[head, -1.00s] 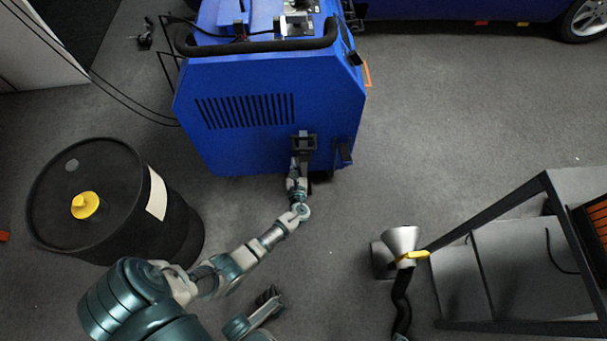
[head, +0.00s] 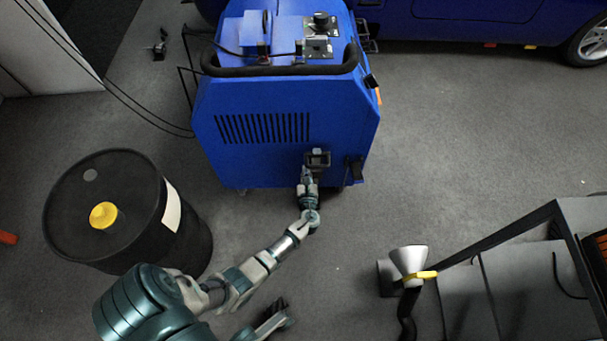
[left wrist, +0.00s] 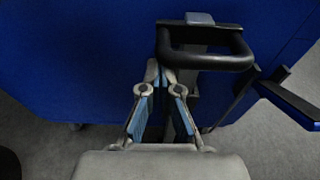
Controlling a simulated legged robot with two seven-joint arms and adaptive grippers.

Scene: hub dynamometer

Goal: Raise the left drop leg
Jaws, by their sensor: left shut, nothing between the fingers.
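The blue dynamometer unit (head: 260,165) stands on the floor at top centre in the head view. A black loop handle (head: 318,158) sits low on its near face. The handle also shows in the left wrist view (left wrist: 215,60), with a grey block on top. A black lever (head: 354,168) sticks out to its right. I cannot tell which part is the left drop leg. My left gripper (head: 307,172) is shut and empty, just below and left of the loop in the left wrist view (left wrist: 160,72). My right gripper (head: 275,315) seems to show low in the head view; its fingers are unclear.
A black drum (head: 105,215) with a yellow cap stands left of my left arm. A grey funnel (head: 408,262) and a dark-framed cart (head: 500,240) stand at lower right. A blue car (head: 470,15) is behind. The floor right of the unit is clear.

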